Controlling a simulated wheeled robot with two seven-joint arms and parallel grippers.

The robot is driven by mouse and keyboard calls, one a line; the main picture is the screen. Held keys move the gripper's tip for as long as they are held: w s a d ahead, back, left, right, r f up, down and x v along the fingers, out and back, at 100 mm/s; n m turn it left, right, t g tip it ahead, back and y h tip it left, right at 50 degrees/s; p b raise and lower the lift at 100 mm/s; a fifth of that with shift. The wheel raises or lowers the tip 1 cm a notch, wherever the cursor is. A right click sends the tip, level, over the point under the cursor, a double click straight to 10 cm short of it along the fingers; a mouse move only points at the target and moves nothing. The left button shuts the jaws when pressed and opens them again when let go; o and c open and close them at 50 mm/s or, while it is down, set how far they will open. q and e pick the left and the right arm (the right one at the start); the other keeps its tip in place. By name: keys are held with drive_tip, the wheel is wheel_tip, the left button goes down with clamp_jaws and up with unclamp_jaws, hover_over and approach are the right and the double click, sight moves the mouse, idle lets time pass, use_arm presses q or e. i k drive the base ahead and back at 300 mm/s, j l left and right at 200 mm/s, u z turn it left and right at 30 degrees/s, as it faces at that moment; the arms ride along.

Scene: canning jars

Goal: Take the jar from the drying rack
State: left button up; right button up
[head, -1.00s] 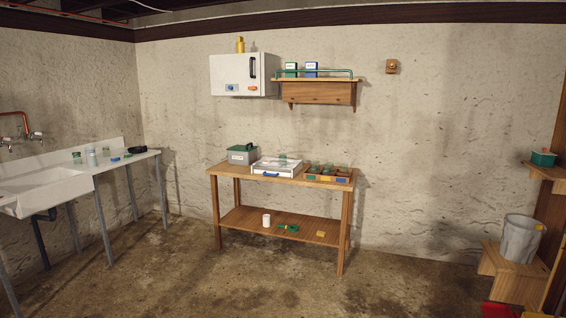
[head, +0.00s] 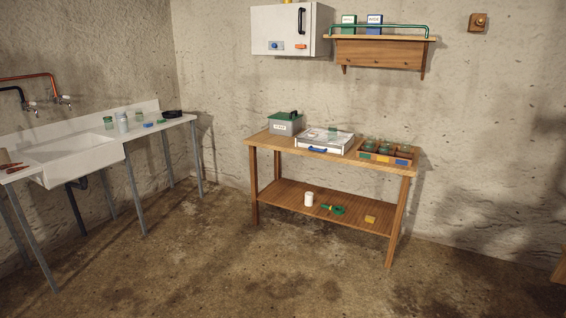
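On the wooden table (head: 268,140), a low white case or rack (head: 318,148) with a blue handle has a small greenish, clear object (head: 332,131) on top, possibly a jar; it is too small to be sure. A wooden crate (head: 402,161) to its right holds several dark, green-topped jars (head: 385,147). On the sink counter at the left stand a small greenish glass jar (head: 108,122) and a pale jar or bottle (head: 122,122). I cannot tell for certain which item is the drying rack. Neither gripper is in view.
A grey box (head: 284,125) with a green lid sits on the table. The lower shelf (head: 285,201) holds a white cup (head: 309,199), a green tool (head: 333,209) and a yellow block (head: 370,219). A sink (head: 70,157) stands left. The floor in front is clear.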

sight(333, 131)
drive_tip(key=i+u, duration=0.1)
drive_tip(key=i, duration=2.85)
drive_tip(key=i+z, duration=0.15)
drive_tip(key=i, duration=0.35)
drive_tip(key=i+j+z, duration=0.2)
drive_tip(key=i, duration=0.3)
drive_tip(key=i+j+z, duration=0.15)
drive_tip(key=i, duration=0.4)
drive_tip(key=i+j+z, duration=0.15)
drive_tip(key=i+j, duration=0.15)
drive_tip(key=i, duration=0.15)
drive_tip(key=i+j+z, duration=0.2)
drive_tip(key=i, duration=0.3)
drive_tip(key=j, duration=0.15)
